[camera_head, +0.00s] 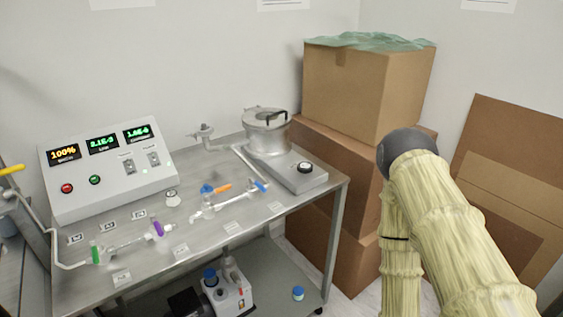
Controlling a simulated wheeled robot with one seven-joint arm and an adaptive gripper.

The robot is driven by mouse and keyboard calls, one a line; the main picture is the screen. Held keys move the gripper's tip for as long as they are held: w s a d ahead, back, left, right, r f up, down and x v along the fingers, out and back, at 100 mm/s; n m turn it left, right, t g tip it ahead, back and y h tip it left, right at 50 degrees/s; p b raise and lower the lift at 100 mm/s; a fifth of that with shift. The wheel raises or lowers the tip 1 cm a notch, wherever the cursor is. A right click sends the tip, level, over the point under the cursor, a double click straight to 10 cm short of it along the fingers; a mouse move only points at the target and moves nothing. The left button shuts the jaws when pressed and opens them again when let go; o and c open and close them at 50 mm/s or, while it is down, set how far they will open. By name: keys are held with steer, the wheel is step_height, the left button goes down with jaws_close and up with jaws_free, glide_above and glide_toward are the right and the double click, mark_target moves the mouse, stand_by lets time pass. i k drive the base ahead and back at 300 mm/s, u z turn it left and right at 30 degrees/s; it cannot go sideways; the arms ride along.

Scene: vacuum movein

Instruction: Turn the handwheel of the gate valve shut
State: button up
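A glass and metal pipe line (220,205) lies along the steel table, with coloured fittings on it. A blue round knob (207,189) sits beside an orange handle (222,187) near its middle. Another blue handle (260,185) is at its right end. A purple piece (157,229) and a green piece (95,253) are on the left part. These are too small to tell surely which is the gate valve handwheel, or how far it is turned. My arm, in a pale yellow sleeve, is at the right, away from the table. My gripper is not visible.
A control box (105,170) with lit displays, one reading 100%, stands at the table's back left. A metal chamber (267,132) with a lid stands at the back right. Cardboard boxes (365,90) are stacked beside the table. A pump (227,290) is on the lower shelf.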

mark_target(304, 167)
steer(key=z, duration=1.55)
steer(key=k, duration=0.85)
steer(key=u, duration=1.45)
steer(key=i, duration=0.55)
steer(key=u, duration=0.05)
